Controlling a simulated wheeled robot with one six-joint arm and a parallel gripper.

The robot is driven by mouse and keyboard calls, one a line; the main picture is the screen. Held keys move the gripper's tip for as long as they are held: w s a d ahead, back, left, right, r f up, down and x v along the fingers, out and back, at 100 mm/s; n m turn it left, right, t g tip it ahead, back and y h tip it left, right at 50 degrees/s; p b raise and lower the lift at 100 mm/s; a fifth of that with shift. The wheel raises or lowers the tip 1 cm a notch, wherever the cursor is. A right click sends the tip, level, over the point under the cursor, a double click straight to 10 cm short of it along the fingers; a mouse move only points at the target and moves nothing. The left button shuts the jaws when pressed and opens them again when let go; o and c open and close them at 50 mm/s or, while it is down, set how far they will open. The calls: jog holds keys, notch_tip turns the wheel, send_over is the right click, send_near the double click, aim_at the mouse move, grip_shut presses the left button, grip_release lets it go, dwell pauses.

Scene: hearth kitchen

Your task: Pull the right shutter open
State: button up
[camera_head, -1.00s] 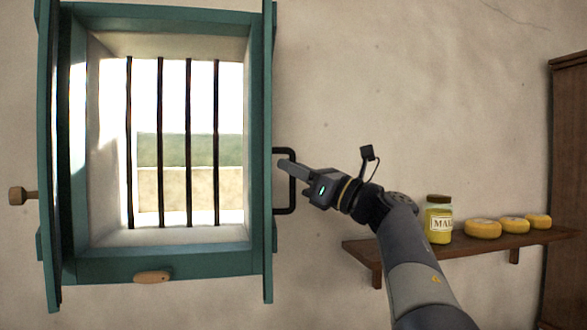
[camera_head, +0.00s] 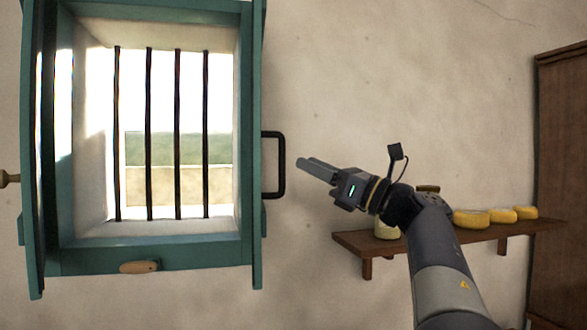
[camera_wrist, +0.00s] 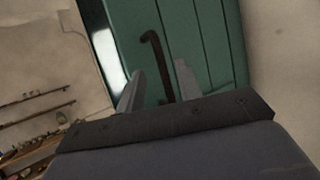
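The right shutter (camera_head: 257,110) is a teal panel seen nearly edge-on in the head view, swung out from the barred window. Its black bar handle (camera_head: 281,165) sticks out to the right. My gripper (camera_head: 302,166) is just right of the handle, apart from it, with its fingers pointing left toward it. In the wrist view the green shutter face (camera_wrist: 210,45) fills the middle, and the dark handle (camera_wrist: 158,60) shows in line with the gap between my two spread fingers. My gripper (camera_wrist: 158,80) is open and empty.
The left shutter (camera_head: 33,150) also stands swung out, with a wooden knob (camera_head: 8,179). A wooden peg (camera_head: 139,267) is at the window frame's bottom. Below my arm is a shelf (camera_head: 348,241) with yellow cheeses (camera_head: 471,217) and a partly hidden jar (camera_head: 388,232). A brown cabinet (camera_head: 560,160) stands far right.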

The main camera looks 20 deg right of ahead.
jog(key=shift+b+v, duration=0.35)
jog(key=shift+v, duration=1.25)
jog(key=shift+r, duration=0.15)
notch_tip(320, 180, up, 4)
jog(key=p, duration=0.5)
send_over(282, 188)
jog(key=shift+w, duration=0.35)
